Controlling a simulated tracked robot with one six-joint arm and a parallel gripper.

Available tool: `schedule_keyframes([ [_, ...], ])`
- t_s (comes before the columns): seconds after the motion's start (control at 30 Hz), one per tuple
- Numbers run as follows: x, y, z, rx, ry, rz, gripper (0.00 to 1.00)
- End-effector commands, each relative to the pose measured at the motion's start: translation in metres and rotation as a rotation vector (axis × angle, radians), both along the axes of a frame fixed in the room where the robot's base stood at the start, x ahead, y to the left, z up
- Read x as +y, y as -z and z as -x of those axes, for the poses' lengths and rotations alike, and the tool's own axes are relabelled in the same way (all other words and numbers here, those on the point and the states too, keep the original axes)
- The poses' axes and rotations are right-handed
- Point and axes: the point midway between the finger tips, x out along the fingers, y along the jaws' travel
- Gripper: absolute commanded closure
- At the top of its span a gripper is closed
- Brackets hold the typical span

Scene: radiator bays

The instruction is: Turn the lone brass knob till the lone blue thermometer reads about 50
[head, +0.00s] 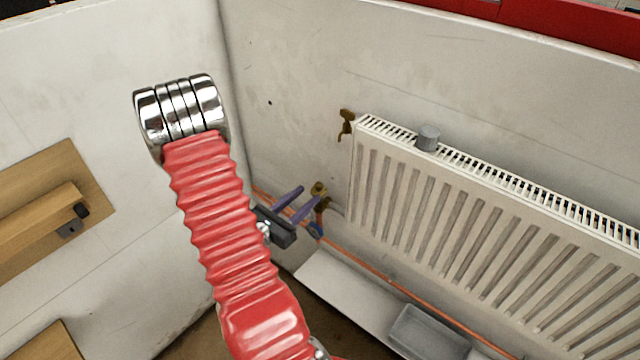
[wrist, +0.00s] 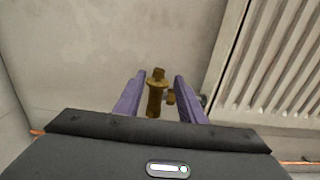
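The brass knob (head: 319,188) is on the valve by the radiator's left end, above the copper pipe. In the wrist view the knob (wrist: 157,90) stands between my two purple fingers, with a small gap seeming to show on each side. My gripper (head: 309,195) is open and points at the knob; it also shows in the wrist view (wrist: 160,79). A small blue round thing, likely the thermometer (head: 316,231), sits low by the pipe just below my fingers. It is partly hidden, and its reading cannot be made out.
A white radiator (head: 450,210) fills the right, with a grey cylinder (head: 428,138) on top and a brass fitting (head: 346,121) at its upper left corner. A grey tray (head: 428,335) lies below. A wooden shelf (head: 35,220) is on the left wall. The copper pipe (head: 370,265) runs low.

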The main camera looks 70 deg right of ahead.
Motion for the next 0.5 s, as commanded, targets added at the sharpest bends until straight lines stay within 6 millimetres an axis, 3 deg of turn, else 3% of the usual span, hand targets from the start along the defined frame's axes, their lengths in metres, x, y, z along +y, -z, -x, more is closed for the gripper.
schedule_keyframes([
  [0.5,-0.056,0.000,0.025,-0.001,0.003,0.000,0.64],
])
